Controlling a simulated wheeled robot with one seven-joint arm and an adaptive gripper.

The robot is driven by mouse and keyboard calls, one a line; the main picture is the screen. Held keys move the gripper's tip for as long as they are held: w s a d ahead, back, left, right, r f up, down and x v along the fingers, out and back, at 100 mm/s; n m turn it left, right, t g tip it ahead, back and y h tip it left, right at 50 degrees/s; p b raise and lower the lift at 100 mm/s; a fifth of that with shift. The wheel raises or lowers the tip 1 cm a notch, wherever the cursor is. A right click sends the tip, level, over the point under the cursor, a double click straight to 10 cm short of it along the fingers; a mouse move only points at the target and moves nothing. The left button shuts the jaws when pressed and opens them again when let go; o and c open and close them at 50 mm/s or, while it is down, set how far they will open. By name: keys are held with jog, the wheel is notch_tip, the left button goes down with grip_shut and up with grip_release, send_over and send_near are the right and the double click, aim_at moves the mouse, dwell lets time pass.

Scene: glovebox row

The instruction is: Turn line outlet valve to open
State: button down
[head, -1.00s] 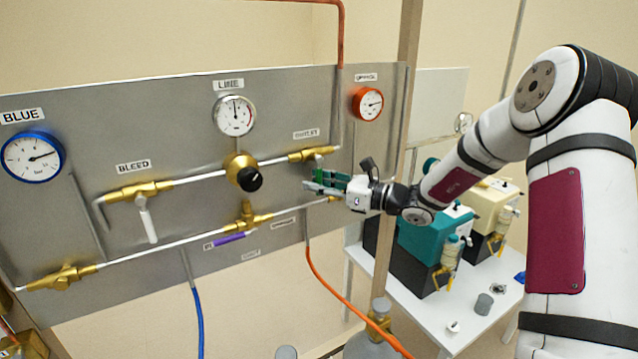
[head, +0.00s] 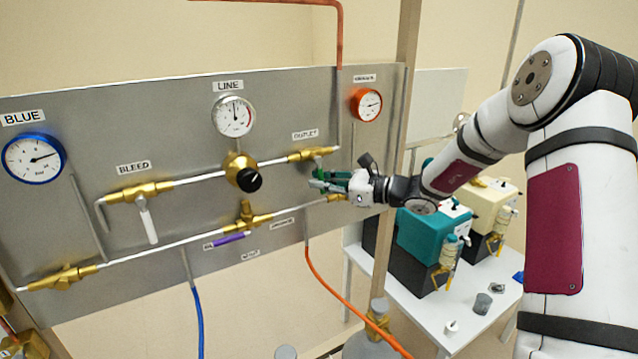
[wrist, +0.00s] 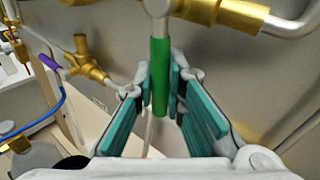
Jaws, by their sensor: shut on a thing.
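The outlet valve (head: 313,154) is a brass body on the upper pipe, under the OUTLET label (head: 305,134). Its lever has a green sleeve (wrist: 159,60) and hangs down from the valve, across the pipe, in the wrist view. My gripper (head: 326,182) is at the lever, just below the valve. In the wrist view my gripper (wrist: 161,90) has its teal-padded fingers on both sides of the green sleeve, shut on it. In the head view the fingers hide most of the lever.
The bleed valve (head: 140,191) with a white lever, a black-knobbed regulator (head: 243,175) and a purple-handled valve (head: 228,238) are on the same panel. A wooden post (head: 396,150) stands close to my wrist. A white table (head: 440,312) with teal and cream devices is at the right.

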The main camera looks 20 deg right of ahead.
jog(key=shift+w+d+r+n+g+h, duration=0.2)
jog(key=shift+d+r+n+h, duration=0.35)
jog(key=shift+n+h, duration=0.5)
jog(key=shift+w+d+r+n+g+h, duration=0.2)
jog(key=shift+d+r+n+h, duration=0.2)
jog(key=shift+d+n+h, duration=0.55)
jog(key=shift+w+d+r+n+g+h, duration=0.15)
jog(key=shift+d+r+n+h, duration=0.35)
jog(key=shift+n+h, duration=0.6)
jog(key=c, duration=1.6)
grip_release()
jog(key=shift+c, duration=0.2)
jog(key=v, duration=0.8)
